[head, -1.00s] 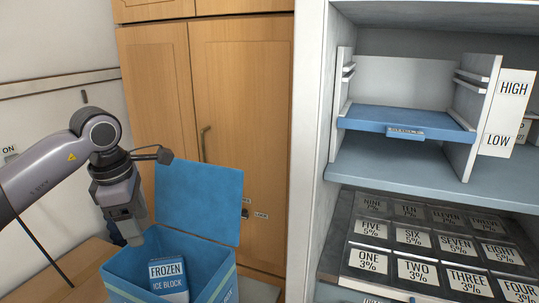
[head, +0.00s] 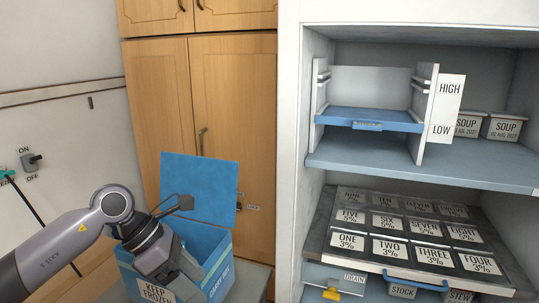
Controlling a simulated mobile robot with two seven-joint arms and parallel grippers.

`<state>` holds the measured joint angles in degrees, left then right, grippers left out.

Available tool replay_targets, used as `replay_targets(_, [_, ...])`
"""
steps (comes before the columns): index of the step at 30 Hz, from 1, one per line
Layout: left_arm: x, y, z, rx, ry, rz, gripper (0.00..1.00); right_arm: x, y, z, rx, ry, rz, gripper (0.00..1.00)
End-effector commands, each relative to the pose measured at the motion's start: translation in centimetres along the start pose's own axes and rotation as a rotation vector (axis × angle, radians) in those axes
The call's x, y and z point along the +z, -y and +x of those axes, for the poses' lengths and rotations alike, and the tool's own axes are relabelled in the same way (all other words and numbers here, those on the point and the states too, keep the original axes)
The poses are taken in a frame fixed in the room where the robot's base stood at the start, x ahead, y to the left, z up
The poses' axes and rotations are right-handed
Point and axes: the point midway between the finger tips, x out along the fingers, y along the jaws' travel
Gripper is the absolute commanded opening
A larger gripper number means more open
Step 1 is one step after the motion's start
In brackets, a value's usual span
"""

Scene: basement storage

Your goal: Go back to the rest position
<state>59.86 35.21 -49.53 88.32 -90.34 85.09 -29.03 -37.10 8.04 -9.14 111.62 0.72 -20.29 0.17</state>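My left arm comes in from the left, and its gripper (head: 187,277) is in front of and over the blue cooler box (head: 218,268). The fingers point down and to the right, and I cannot tell whether they are open or shut. The box's lid (head: 200,188) stands open, and its front reads "KEEP FROZEN". The gripper and wrist hide most of the box's inside, and the ice block does not show. My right gripper is not in view.
An open freezer or shelf unit (head: 290,150) stands at the right. It holds a blue tray (head: 390,121) in a white rack, soup tubs (head: 505,127), and a rack of numbered lids (head: 390,243). A wooden cupboard (head: 235,100) is behind the box. A wall switch (head: 32,162) is at the left.

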Motion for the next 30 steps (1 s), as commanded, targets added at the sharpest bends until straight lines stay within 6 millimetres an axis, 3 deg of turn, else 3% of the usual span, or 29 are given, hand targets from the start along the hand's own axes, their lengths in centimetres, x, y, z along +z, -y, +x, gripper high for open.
replay_targets(1, [1.0, 1.6, 1.9, -0.071, 0.094, -0.037, 0.66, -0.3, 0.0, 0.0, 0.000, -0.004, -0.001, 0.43])
replay_targets(3, [2.6, 3.7, 3.7, -0.164, 0.232, -0.103, 0.66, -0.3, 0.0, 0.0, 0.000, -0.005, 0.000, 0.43])
replay_targets(6, [4.8, 6.2, 5.3, -0.293, 0.430, -0.231, 0.66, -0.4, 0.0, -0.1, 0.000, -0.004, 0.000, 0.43])
replay_targets(11, [7.2, 8.5, 5.8, -0.488, 0.730, -0.502, 0.66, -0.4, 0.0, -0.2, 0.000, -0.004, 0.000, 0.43])
replay_targets(16, [7.6, 8.4, 5.2, -0.667, 1.018, -0.870, 0.66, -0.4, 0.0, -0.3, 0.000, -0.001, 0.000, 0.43])
replay_targets(20, [5.7, 6.8, 5.0, -0.776, 1.211, -1.197, 0.66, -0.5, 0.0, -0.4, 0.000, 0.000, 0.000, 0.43])
replay_targets(23, [3.0, 5.4, 5.4, -0.842, 1.341, -1.472, 0.66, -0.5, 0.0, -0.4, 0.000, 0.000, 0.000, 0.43])
replay_targets(26, [-0.8, 4.3, 6.5, -0.891, 1.453, -1.766, 0.66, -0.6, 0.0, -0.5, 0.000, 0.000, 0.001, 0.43])
replay_targets(30, [-7.6, 3.9, 9.2, -0.919, 1.578, -2.201, 0.66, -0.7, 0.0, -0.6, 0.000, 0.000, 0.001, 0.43])
